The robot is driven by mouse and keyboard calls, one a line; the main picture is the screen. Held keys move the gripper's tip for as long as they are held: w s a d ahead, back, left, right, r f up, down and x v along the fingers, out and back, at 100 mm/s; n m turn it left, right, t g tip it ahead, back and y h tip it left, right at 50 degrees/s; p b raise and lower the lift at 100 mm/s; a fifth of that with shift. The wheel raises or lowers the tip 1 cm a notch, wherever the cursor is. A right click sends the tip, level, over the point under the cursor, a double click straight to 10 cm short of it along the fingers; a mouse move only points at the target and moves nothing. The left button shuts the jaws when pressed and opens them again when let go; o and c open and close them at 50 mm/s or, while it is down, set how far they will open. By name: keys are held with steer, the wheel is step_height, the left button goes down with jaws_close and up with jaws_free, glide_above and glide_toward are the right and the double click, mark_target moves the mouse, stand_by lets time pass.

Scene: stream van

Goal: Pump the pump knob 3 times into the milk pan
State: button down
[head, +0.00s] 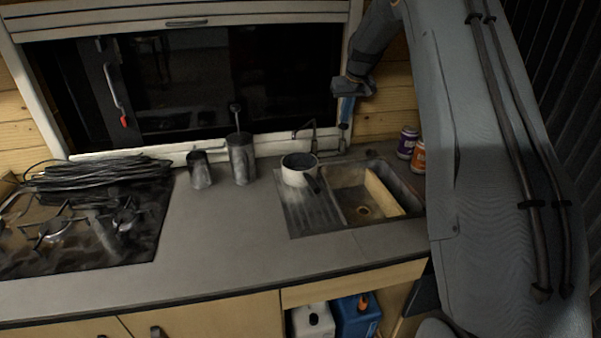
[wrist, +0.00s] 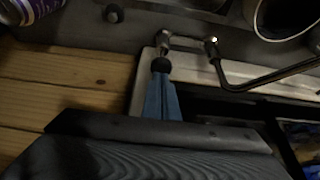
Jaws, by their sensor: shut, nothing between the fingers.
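The milk pan (head: 292,178), pale outside with a dark handle, stands on the drainboard left of the sink basin; part of its rim (wrist: 258,28) shows at the upper right of the wrist view. The tap (head: 314,135) rises behind it. The pump knob (wrist: 113,13) is a small dark round knob near the top of the wrist view, left of the tap there. My gripper (head: 344,124) points down behind the sink, right of the tap. Its blue fingers with dark tips (wrist: 160,66) are together and empty. The knob appears apart from the fingertips; their height difference is unclear.
Two cans (head: 407,143) stand right of the sink. Two dark canisters (head: 241,160) stand left of the pan, one with a utensil. A stove (head: 80,240) with a cable coil (head: 100,172) is at the left. The front counter (head: 230,245) is clear.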

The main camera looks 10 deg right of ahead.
mark_target(344, 125)
steer(key=shift+f+b, duration=0.8)
steer(key=shift+f, duration=1.15)
steer(key=shift+r+p, duration=0.8)
steer(key=shift+r, duration=1.4)
steer(key=shift+f, duration=0.25)
